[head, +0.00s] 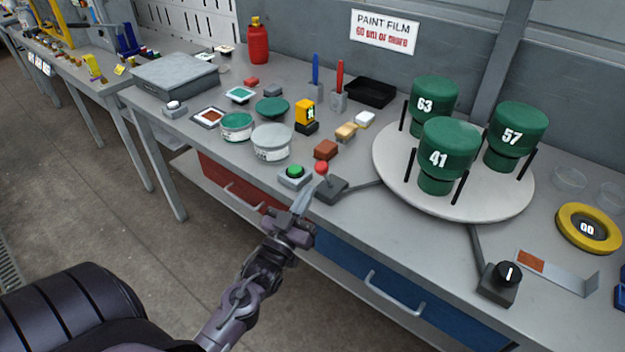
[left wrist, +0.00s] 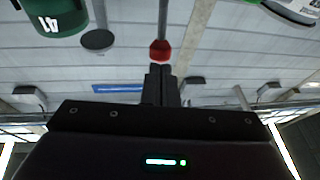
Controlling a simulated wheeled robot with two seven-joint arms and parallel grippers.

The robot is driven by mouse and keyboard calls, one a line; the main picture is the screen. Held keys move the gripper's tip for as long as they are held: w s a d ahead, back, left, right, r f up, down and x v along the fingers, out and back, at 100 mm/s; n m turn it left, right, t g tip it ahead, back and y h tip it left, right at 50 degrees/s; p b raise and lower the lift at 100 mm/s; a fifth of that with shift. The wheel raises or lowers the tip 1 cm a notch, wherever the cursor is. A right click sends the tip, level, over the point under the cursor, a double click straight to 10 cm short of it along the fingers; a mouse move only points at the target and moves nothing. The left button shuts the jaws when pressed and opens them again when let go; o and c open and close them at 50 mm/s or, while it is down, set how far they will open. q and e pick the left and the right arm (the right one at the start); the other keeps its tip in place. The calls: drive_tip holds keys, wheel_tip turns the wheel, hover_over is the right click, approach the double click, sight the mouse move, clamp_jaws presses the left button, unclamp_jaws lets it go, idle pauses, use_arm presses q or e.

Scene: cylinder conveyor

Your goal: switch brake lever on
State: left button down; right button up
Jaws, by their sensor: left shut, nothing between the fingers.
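The brake lever appears to be the red-knobbed lever (head: 322,168) on a small dark base (head: 331,190) at the table's front edge. Its short stem stands nearly upright, leaning slightly left in the head view. My left gripper (head: 304,196) is shut and empty, just in front of and to the left of the lever base. In the left wrist view the red knob (left wrist: 160,50) shows just beyond the closed fingertips (left wrist: 160,70); I cannot tell whether they touch. My right gripper is not in view.
A green push button (head: 295,171) sits close left of the lever. A brown block (head: 326,149) lies behind it. The round white turntable (head: 386,168) with green numbered cylinders stands to the right. A black knob box (head: 498,284) is at the front right.

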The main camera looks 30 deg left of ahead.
sight(319, 173)
use_arm(q)
drive_tip(key=shift+p+x, duration=0.35)
drive_tip(key=shift+x, duration=1.35)
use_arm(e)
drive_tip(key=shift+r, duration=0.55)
